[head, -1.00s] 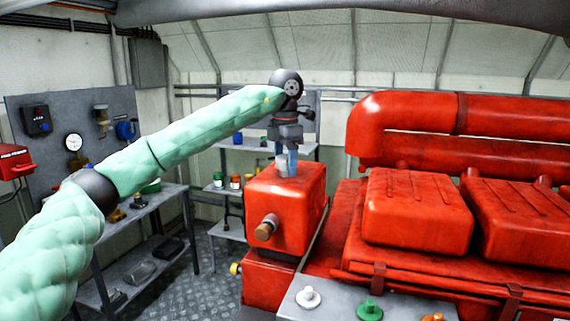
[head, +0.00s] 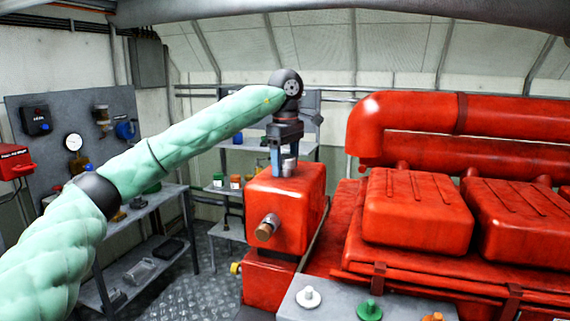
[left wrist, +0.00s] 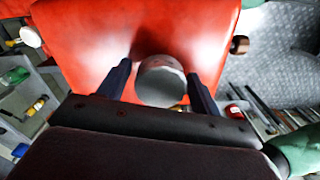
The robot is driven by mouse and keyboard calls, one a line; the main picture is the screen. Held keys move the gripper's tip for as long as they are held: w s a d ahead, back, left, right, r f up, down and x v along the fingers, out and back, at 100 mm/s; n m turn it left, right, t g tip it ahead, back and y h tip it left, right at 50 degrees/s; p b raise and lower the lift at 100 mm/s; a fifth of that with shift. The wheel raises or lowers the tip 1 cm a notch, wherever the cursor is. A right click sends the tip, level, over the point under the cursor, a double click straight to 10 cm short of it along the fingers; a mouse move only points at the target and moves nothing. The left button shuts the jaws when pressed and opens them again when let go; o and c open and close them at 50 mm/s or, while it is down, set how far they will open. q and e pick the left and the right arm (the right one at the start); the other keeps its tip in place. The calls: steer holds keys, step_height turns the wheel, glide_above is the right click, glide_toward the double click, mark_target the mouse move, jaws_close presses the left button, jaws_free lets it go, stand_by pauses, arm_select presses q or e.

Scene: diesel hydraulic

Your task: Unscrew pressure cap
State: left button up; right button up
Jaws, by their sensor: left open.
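The pressure cap (head: 290,167) is a small grey metal cylinder standing upright on top of the red tank (head: 290,205). My left gripper (head: 280,164) points down over the tank top from above. In the left wrist view the round grey cap (left wrist: 161,82) lies between the two dark fingers of my left gripper (left wrist: 160,84). The fingers are open, with a gap visible on the left side and a narrower one on the right. The lower part of the cap is hidden from above. My right gripper does not show.
A brown-tipped fitting (head: 267,228) sticks out of the tank's front. The large red engine (head: 415,215) fills the right. A grey tray (head: 330,308) with coloured caps is at the bottom. Shelves (head: 160,205) and a tool board (head: 80,125) stand at the left.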

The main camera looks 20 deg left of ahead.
arm_select(q)
steer(key=m, duration=0.4)
steer(key=shift+m, duration=0.4)
steer(key=m, duration=0.5)
